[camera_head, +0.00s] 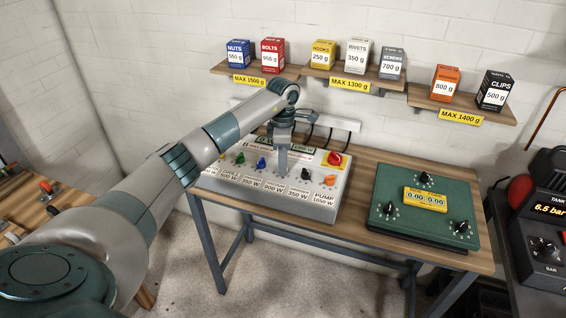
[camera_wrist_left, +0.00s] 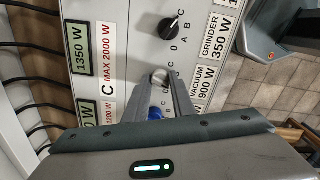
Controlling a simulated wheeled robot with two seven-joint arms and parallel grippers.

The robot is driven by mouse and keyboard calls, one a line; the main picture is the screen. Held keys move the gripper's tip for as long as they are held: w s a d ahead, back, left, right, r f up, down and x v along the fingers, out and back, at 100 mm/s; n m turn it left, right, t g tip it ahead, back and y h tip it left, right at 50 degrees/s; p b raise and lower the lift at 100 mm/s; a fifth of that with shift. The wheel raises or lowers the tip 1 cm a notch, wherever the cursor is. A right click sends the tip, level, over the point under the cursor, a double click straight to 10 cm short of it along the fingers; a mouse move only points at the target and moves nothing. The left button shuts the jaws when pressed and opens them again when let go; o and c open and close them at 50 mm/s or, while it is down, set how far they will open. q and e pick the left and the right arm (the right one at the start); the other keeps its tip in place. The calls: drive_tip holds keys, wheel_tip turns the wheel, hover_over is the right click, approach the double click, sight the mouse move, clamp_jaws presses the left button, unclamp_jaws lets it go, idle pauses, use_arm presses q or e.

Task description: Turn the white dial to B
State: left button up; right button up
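The sloped grey control panel (camera_head: 225,182) stands on the wooden bench with a row of coloured dials. My left gripper (camera_head: 282,172) reaches down over the middle of the panel and hides the white dial in the head view. In the left wrist view the white dial (camera_wrist_left: 160,77) sits between the two fingertips of my left gripper (camera_wrist_left: 161,72). The fingers stand apart, close on either side of it; whether they press on it is too small to tell. The dial's pointer direction is hidden. My right gripper is not in view.
Green (camera_head: 240,159), blue (camera_head: 262,162), black (camera_head: 306,174) and orange (camera_head: 330,180) dials flank it closely. A red button on a yellow plate (camera_head: 335,159) sits behind. A green box with dials (camera_head: 388,238) stands right. Shelves with small boxes (camera_head: 324,54) hang above.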

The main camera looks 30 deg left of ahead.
use_arm(q)
clamp_jaws()
drive_tip(key=shift+n, duration=0.3)
drive_tip(key=n+b, duration=0.2)
drive_tip(key=n, duration=0.1)
drive_tip(key=shift+a, duration=0.1)
drive_tip(key=shift+n+b, duration=0.55)
drive_tip(key=shift+n, duration=1.55)
drive_tip(key=o, duration=0.8)
unclamp_jaws()
drive_tip(key=shift+o, duration=0.2)
